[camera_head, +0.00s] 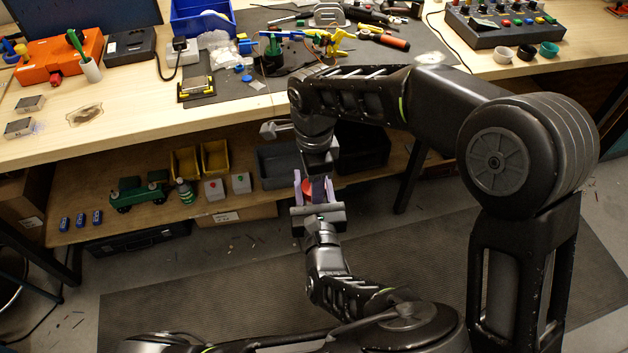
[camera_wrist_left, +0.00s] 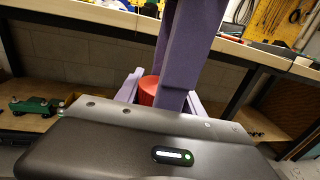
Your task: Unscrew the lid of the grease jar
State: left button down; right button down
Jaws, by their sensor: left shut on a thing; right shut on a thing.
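A red round piece (camera_head: 308,190), taken as part of the grease jar, is between the two grippers, in the air in front of the bench. It also shows in the left wrist view (camera_wrist_left: 148,90), partly covered by purple fingers. My left gripper (camera_head: 316,189) comes up from below and is shut on the jar. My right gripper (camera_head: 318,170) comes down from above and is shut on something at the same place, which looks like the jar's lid. The fingers hide most of the jar, so I cannot tell where lid and body meet or whether they are apart.
The bench top (camera_head: 130,115) behind holds tools, an orange case (camera_head: 60,58), a blue bin (camera_head: 200,15) and a control box (camera_head: 500,25). The lower shelf (camera_head: 150,215) carries a green toy vehicle (camera_head: 138,192) and yellow bins (camera_head: 215,157). Open floor mat (camera_head: 200,285) lies below.

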jog(key=shift+r, duration=0.1)
dwell(0.3)
jog(key=c, duration=0.7)
grip_release()
jog(key=shift+r, duration=2.2)
